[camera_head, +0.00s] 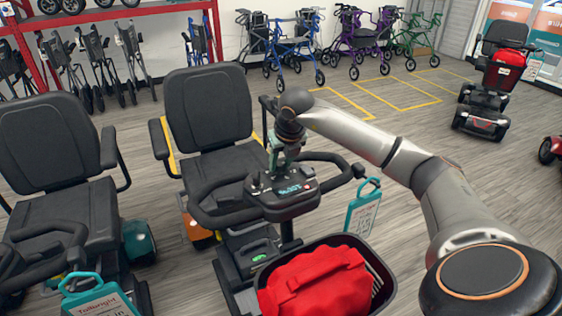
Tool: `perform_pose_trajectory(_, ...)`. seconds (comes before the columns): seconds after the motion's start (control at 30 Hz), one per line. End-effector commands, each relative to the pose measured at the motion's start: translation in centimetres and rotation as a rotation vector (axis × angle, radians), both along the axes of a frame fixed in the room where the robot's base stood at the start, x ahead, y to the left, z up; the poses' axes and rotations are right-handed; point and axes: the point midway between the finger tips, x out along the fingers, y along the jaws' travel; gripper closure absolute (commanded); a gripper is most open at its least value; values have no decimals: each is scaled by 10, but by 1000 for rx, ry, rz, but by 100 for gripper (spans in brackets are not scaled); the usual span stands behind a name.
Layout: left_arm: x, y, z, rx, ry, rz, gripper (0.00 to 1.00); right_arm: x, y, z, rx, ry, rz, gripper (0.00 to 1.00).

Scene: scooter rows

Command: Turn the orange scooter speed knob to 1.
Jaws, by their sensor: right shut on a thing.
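The orange scooter shows an orange body panel (197,232) under its black seat (208,108). Its dark control console (290,200) sits in the middle of the black handlebar loop. My right gripper (279,172) comes down from above onto the console's top. It is shut on the speed knob, which the fingers hide. The knob's setting and the dial's numbers cannot be read. My left gripper is not in view.
A black front basket (376,268) holds a red bag (318,284). A teal scooter (138,240) stands close on the left. Teal tags (362,210) hang nearby. Walkers (290,48) line the back wall. A red scooter (503,72) stands far right, with open floor between.

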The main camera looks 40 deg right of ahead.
Motion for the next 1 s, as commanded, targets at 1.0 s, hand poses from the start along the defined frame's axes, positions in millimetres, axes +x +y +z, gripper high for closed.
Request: perform_pose_trajectory(1.0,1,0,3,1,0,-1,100,0,-5,2,73,-23,458,100)
